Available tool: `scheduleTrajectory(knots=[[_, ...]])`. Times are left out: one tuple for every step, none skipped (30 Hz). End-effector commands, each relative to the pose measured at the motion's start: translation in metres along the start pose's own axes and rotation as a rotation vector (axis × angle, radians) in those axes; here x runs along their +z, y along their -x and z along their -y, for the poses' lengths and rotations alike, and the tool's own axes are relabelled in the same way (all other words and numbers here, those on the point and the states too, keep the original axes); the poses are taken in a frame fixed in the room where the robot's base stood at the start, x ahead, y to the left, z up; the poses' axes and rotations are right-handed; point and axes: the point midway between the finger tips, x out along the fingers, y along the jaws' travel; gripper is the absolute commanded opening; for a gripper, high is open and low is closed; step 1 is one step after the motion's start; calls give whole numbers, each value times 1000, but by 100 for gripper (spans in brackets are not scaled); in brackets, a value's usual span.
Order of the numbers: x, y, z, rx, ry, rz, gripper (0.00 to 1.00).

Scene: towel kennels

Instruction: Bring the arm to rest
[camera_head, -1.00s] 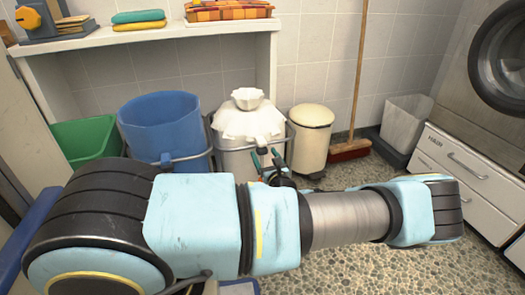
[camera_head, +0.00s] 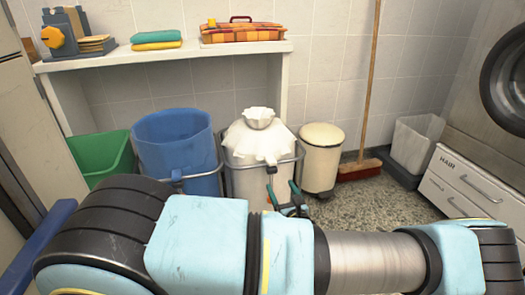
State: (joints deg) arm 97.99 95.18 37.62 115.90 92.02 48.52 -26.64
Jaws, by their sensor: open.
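My arm stretches across the bottom of the head view in pale blue, black and bare metal. My gripper (camera_head: 284,181) shows small beyond the arm, with dark and teal fingers spread apart. It looks open, and I see nothing between the fingers. In the picture it overlaps the lower front of a white bin (camera_head: 245,183); I cannot tell the gap between them. Part of the gripper's base is hidden behind my arm.
A green bin (camera_head: 98,158), a blue bin (camera_head: 180,150), the white bin heaped with white cloth (camera_head: 260,140) and a cream pedal bin (camera_head: 321,158) line the wall. A broom (camera_head: 370,90) leans right of them. Speckled floor (camera_head: 390,205) is clear at right.

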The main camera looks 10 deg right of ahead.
Motion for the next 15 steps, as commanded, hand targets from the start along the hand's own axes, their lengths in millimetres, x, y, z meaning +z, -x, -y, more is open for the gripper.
scheduleTrajectory(knots=[[1,-1,-3,14,8,-3,80],[2,-2,-7,31,17,-8,80],[4,-4,-14,66,34,-16,80],[6,-5,-22,103,53,-25,80],[8,-7,-32,147,76,-35,80],[11,-9,-47,219,113,-51,80],[14,-9,-60,282,145,-67,80],[16,-9,-74,349,181,-83,80],[20,-7,-92,444,233,-105,80],[22,-5,-106,517,273,-122,80],[24,-2,-119,588,314,-140,80],[27,2,-135,681,368,-160,80],[29,7,-145,749,409,-178,80],[32,11,-156,816,450,-192,80],[35,18,-167,903,507,-213,80]])
